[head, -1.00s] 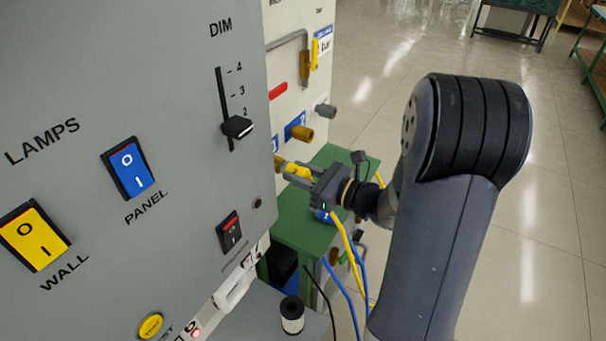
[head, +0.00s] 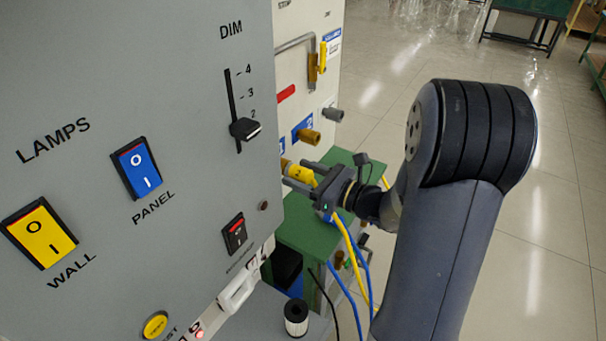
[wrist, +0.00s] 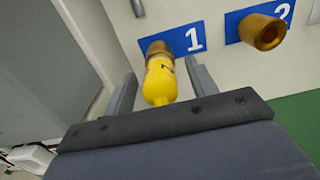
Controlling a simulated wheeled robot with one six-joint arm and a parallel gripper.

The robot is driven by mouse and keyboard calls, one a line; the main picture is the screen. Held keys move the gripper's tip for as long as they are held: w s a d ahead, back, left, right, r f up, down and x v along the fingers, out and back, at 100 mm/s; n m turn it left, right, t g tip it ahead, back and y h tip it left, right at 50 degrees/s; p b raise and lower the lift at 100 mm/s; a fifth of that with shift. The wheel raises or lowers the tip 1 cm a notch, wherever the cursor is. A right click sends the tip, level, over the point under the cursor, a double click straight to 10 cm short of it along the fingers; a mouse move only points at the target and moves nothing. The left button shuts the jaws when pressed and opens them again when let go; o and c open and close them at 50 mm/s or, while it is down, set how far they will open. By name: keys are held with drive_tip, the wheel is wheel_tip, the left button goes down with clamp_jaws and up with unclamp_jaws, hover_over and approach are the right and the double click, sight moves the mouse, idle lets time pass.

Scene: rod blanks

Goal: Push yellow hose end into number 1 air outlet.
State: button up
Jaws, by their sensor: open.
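The yellow hose end (wrist: 159,80) sits against the brass number 1 air outlet (wrist: 158,48) in the wrist view, in line with it and touching its mouth. How deep it is seated cannot be told. The blue plate with a white 1 (wrist: 190,38) is behind the outlet. My gripper (wrist: 161,84) is open, one finger on each side of the hose end, with a gap visible on both sides. In the head view my gripper (head: 302,177) is at the panel's side face, around the yellow hose end (head: 305,174).
The brass number 2 outlet (wrist: 262,32) is close on the right. A grey fitting (head: 333,115) and a yellow-handled valve (head: 321,58) are on the same face. Yellow and blue hoses (head: 350,255) hang below my gripper beside a green bench (head: 310,235).

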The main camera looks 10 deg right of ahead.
drive_tip(key=v, duration=1)
drive_tip(key=shift+s+d, duration=0.25)
drive_tip(key=x, duration=1)
drive_tip(key=shift+w+a, duration=0.25)
drive_tip(key=shift+s+d, duration=0.15)
